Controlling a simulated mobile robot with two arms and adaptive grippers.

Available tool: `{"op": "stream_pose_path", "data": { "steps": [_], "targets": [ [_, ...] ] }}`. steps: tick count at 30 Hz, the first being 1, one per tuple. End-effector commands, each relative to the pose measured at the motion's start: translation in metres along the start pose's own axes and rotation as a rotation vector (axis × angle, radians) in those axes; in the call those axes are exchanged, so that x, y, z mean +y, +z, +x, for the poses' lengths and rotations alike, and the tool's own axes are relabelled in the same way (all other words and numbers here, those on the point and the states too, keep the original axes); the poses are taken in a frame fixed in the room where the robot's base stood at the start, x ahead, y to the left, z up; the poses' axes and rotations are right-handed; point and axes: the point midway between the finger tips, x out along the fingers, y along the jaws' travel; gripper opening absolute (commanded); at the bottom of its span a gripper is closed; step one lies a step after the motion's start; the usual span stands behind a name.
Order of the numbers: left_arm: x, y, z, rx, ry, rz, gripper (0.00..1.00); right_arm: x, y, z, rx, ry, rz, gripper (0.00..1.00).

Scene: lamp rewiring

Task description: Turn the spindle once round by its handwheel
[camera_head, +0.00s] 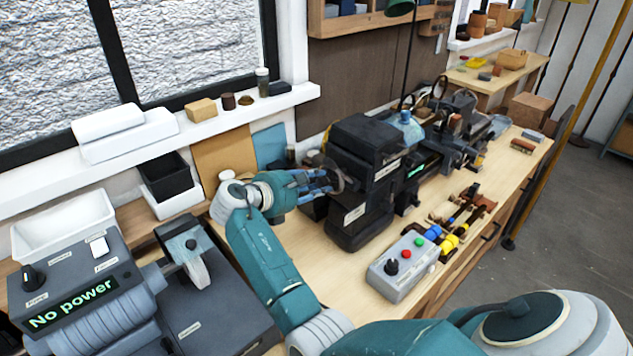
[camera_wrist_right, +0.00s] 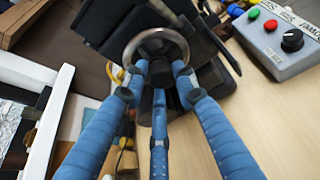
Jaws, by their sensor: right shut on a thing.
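The handwheel (camera_head: 338,174) is a dark-centred metal ring on the left end of the black lathe headstock (camera_head: 366,150). In the right wrist view its grey rim (camera_wrist_right: 156,32) shows ahead, with the black headstock behind it. My right gripper (camera_head: 328,181) reaches it from the left. Its three blue fingers (camera_wrist_right: 160,75) are shut on the handwheel, with the tips at the rim and around the dark hub. The spindle itself is hidden inside the headstock. My left gripper is not in view.
A grey control box (camera_head: 404,267) with red and green buttons and a black knob sits on the bench in front of the lathe. A grey machine reading "No power" (camera_head: 72,302) stands at the lower left. Bare bench (camera_head: 335,268) lies between them.

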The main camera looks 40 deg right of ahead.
Motion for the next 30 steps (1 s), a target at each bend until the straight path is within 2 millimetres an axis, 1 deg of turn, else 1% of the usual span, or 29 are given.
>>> {"op": "stream_pose_path", "data": {
  "steps": [1,20,21,23,30],
  "targets": [
    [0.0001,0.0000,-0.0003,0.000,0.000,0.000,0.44,-0.0066,-0.0104,0.0009,0.017,-0.012,-0.005,0.02],
    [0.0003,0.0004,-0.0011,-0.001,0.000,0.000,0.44,-0.0068,-0.0115,0.0009,0.018,-0.003,0.018,0.02],
    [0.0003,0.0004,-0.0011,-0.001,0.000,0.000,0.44,-0.0068,-0.0115,0.0009,0.018,-0.003,0.018,0.32],
    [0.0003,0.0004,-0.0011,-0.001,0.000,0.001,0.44,-0.0067,-0.0116,0.0010,0.018,-0.002,0.017,0.44],
    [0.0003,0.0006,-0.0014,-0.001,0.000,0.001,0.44,-0.0043,-0.0075,0.0006,0.012,0.003,0.022,0.44]
  ]
}}
